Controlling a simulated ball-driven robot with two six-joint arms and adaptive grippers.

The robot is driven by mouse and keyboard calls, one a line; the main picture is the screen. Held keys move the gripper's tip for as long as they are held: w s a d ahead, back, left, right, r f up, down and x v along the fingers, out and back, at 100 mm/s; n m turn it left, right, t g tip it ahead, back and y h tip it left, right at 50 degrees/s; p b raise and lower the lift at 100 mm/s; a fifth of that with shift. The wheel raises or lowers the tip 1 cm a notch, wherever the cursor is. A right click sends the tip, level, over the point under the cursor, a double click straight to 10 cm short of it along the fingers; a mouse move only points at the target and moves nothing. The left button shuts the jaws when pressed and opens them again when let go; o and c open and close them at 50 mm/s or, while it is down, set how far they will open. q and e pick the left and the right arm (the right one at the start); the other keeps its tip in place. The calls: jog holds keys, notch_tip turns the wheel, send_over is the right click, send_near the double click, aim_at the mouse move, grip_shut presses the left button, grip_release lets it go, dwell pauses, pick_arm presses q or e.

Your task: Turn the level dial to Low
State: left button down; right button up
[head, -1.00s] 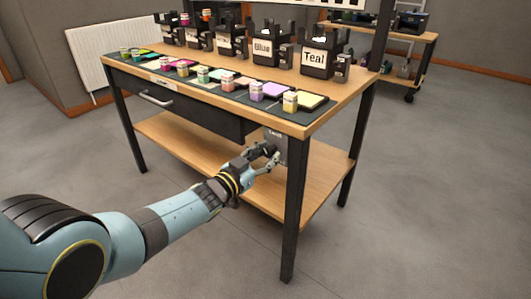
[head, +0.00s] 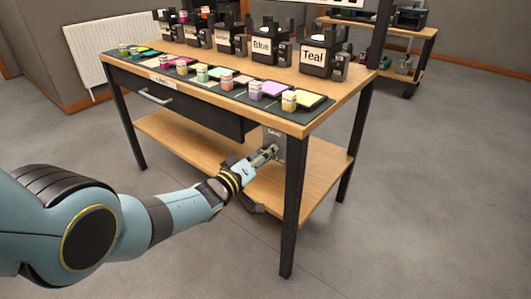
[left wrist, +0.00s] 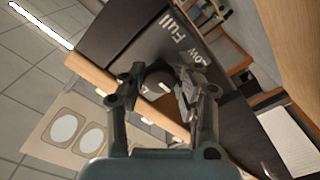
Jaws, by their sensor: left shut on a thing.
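The level dial (left wrist: 155,84) is a dark round knob with a pale mark, on a dark panel (left wrist: 140,45) printed "Full" and "Low" in the left wrist view. My left gripper (left wrist: 157,90) has one finger on each side of the dial and is shut on it. In the head view the panel (head: 273,132) hangs under the table's near right end. There my left gripper (head: 264,155) reaches its face and the dial is hidden. The exact setting of the mark is hard to read. My right gripper is not in view.
The table's black front leg (head: 295,205) stands just right of my left gripper. The drawer (head: 165,100) is to the left and a lower wooden shelf (head: 320,178) lies below. Paint jars and labelled black holders stand on the tabletop. The floor in front is clear.

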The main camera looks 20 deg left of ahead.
pick_arm(q)
jog(key=shift+s+f+n+p, duration=0.1)
jog(key=shift+n+p, duration=0.05)
jog(key=shift+n, duration=2.05)
jog(key=shift+s+n+p, duration=0.1)
jog(key=shift+n+p, duration=0.05)
jog(key=shift+n, duration=2.05)
jog(key=shift+d, duration=0.1)
jog(key=c, duration=1.3)
grip_release()
jog(key=o, duration=0.3)
jog(key=shift+w, duration=0.1)
jog(key=shift+o, duration=0.2)
